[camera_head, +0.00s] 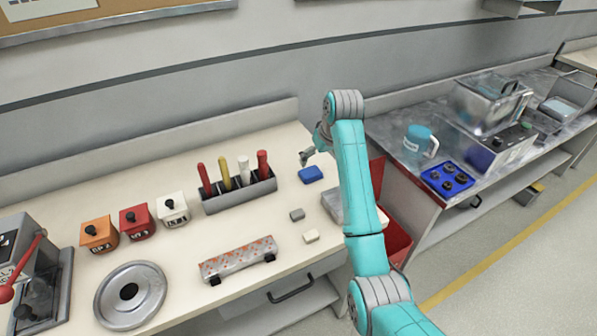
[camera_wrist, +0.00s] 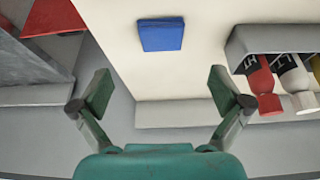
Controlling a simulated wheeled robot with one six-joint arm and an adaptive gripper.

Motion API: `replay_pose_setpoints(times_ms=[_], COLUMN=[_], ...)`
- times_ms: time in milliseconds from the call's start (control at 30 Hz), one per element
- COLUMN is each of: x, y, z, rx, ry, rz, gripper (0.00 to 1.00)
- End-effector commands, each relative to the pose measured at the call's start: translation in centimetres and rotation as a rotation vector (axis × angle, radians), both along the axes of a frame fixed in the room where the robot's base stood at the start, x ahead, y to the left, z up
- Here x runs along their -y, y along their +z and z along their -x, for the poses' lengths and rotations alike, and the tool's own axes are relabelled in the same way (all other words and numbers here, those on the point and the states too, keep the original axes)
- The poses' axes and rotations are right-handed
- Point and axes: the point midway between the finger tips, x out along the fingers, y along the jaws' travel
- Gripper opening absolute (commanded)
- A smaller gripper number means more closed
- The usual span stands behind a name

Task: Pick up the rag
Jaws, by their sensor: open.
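A small flat blue pad that looks like the rag (camera_head: 311,174) lies on the cream bench top, right of the tool holder. It shows whole as a blue square in the wrist view (camera_wrist: 161,34), at the top centre. My gripper (camera_head: 307,157) is just above and behind the blue pad in the head view. In the wrist view my gripper (camera_wrist: 160,92) has its two fingers wide apart with nothing between them. The pad lies beyond the fingertips and is not touched.
A tool holder (camera_head: 240,195) with several coloured handles stands left of the pad. A red bin (camera_head: 397,238) is at the right, partly behind my arm. The wall runs behind the bench.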

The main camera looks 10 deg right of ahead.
Motion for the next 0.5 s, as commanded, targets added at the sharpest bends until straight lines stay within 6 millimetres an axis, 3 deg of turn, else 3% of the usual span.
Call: replay_pose_setpoints(times_ms=[200,500], x=[-0.3,-0.5], y=[-3.1,-5.0], z=[-1.2,-2.1], rx=[-0.003,-0.001], ry=[0.000,0.000], rz=[0.000,0.000], gripper=[1.00,1.00])
